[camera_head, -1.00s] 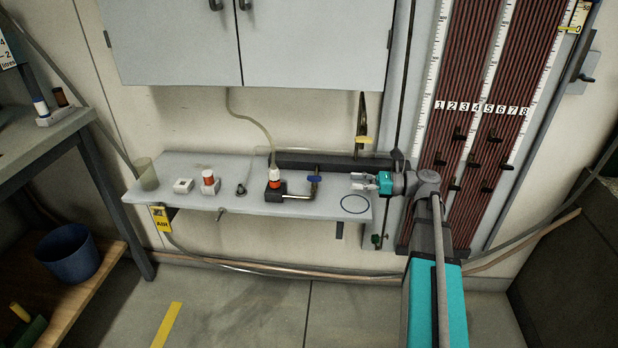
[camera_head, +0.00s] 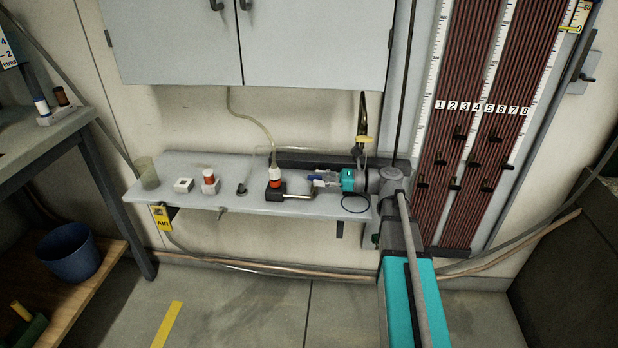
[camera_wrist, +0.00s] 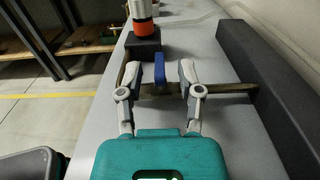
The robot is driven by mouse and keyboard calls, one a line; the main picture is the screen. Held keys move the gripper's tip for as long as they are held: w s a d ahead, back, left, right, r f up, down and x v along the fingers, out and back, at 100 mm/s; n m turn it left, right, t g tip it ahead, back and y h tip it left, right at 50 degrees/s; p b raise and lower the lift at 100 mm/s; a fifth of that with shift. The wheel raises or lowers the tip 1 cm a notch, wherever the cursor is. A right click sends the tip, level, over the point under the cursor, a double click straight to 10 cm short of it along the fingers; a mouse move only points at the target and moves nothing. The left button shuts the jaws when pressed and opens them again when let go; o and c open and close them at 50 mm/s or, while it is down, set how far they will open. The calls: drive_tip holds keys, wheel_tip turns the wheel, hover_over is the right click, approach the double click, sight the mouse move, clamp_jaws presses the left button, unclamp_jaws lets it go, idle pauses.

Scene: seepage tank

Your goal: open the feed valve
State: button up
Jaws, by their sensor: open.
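The feed valve's blue lever handle (camera_wrist: 159,67) sits on a brass pipe (camera_wrist: 222,88) that runs across the grey shelf. In the head view the blue handle (camera_head: 316,178) is mostly hidden by my gripper. My gripper (camera_wrist: 158,75) is open, one finger on each side of the handle. The handle stands between the fingertips with a visible gap to each finger, so it is not gripped. In the head view my gripper (camera_head: 325,180) reaches in from the right, low over the shelf.
A red-and-white fitting (camera_head: 275,175) on a black block (camera_head: 275,193) stands just left of the valve. A dark bar (camera_wrist: 270,90) runs along the shelf's back. A black ring (camera_head: 356,203) lies on the shelf below my gripper. Small items stand farther left.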

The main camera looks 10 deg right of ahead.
drive_tip(key=shift+x, duration=1.75)
clamp_jaws()
